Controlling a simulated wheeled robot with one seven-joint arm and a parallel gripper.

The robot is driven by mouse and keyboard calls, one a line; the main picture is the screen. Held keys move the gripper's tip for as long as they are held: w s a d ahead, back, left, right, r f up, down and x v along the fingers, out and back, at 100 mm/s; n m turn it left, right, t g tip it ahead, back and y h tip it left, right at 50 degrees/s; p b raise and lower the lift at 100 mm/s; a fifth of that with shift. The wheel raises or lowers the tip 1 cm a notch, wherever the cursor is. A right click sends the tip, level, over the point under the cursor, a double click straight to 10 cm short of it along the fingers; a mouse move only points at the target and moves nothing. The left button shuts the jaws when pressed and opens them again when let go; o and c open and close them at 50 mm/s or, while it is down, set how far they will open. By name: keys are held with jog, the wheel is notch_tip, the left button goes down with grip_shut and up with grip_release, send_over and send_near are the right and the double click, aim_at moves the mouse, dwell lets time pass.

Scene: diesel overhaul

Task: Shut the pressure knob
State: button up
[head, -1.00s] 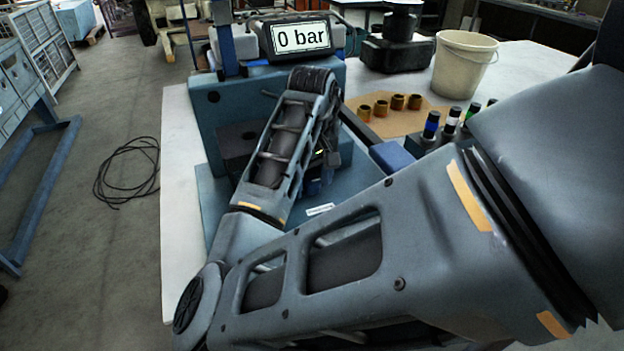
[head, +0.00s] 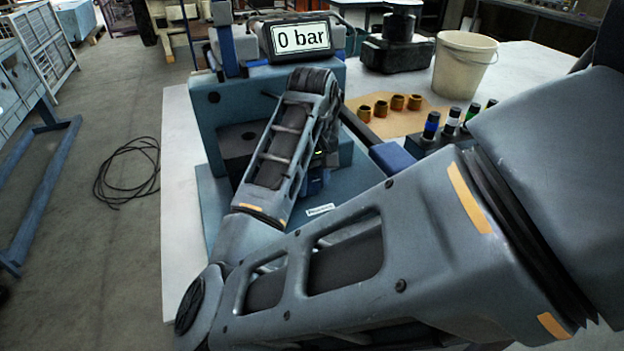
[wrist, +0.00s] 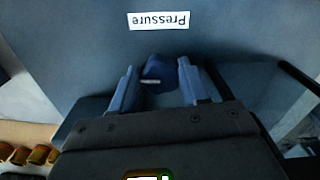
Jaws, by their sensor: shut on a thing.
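The pressure knob (wrist: 159,69) is a small dark blue knob with a pale mark, seen in the wrist view on the blue-grey rig surface. My gripper (wrist: 158,82) has one blue finger on each side of it and is shut on it. A white "Pressure" label (wrist: 158,20) appears upside down just beyond the knob. The label also shows in the head view (head: 320,210). In the head view my arm covers the knob and most of my gripper. The display (head: 298,38) on the rig reads 0 bar.
Several brass fittings (head: 381,108) stand on a brown sheet at the right. A rack with coloured-banded cylinders (head: 431,126), a cream bucket (head: 463,66) and a black device (head: 396,52) are also on the table. A cable coil (head: 125,172) lies on the floor.

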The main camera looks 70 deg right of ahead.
aim_at(312, 182)
jog(key=shift+m, duration=2.7)
jog(key=o, duration=1)
jog(key=shift+o, duration=0.2)
jog(key=shift+r+p, duration=0.85)
jog(key=shift+r, duration=3.1)
